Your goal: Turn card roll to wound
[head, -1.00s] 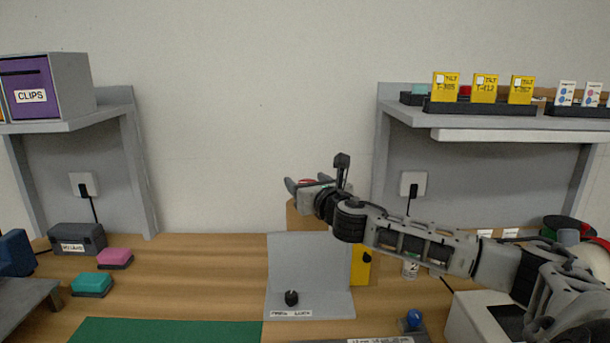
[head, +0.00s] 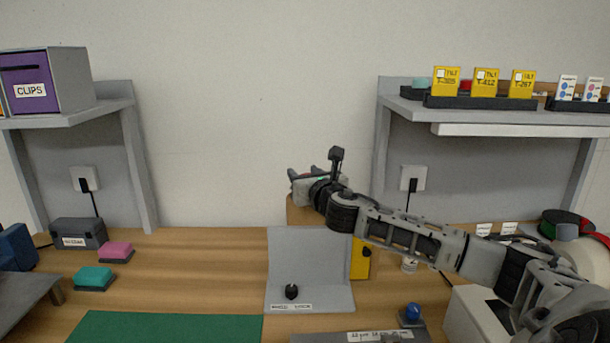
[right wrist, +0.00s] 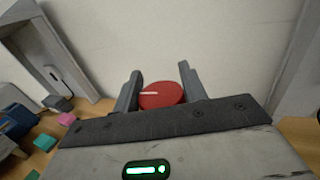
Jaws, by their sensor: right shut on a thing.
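A round red knob (right wrist: 161,96) with a white line across its face sits between the fingers of my right gripper (right wrist: 158,82) in the right wrist view. My right gripper (head: 302,177) is shut on it, in front of the pale wall. In the head view the knob is mostly hidden behind the gripper. A brown box-like body (head: 302,213) shows just below the gripper, partly behind a grey stand. I cannot read a card roll label on it. My left gripper is not in view.
A grey stand with a black knob (head: 291,291) stands below the gripper, with a yellow box (head: 360,260) behind it. A blue button (head: 412,312) is at front right. A right shelf (head: 480,118) and a left shelf (head: 90,110) flank the bare wall.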

